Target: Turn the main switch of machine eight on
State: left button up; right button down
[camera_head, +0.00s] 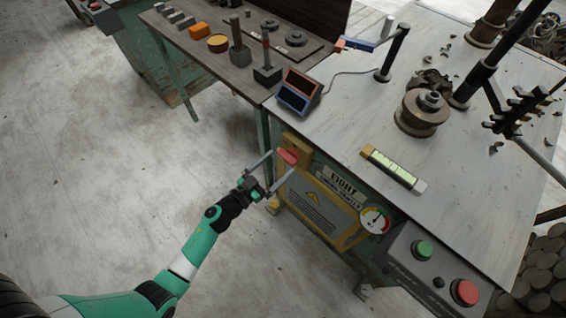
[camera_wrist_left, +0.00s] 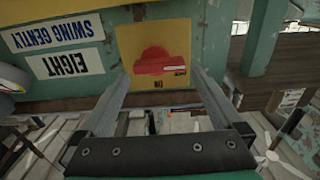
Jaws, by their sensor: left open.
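Machine eight's main switch is a red rotary knob (camera_head: 289,156) on a yellow plate (camera_head: 297,143) at the left end of the machine's front, beside the EIGHT label (camera_head: 343,180). In the left wrist view the red knob (camera_wrist_left: 160,62) shows upside down with its grip bar lying roughly level in the picture, and small marks sit on the plate (camera_wrist_left: 130,40). My left gripper (camera_head: 280,165) is open in front of the switch. In its wrist view the fingers (camera_wrist_left: 160,78) stand either side of the knob; I cannot tell whether they touch it. My right gripper is out of view.
A yellow warning panel (camera_head: 312,209), a dial gauge (camera_head: 375,220) and a grey box with a green button (camera_head: 422,250) and red button (camera_head: 465,292) are on the machine's front. Open floor is at left.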

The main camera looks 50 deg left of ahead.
aim_at(288, 157)
pick_arm(q)
jog(key=shift+w, duration=1.45)
jog(key=shift+c, duration=0.3)
jog(key=c, duration=1)
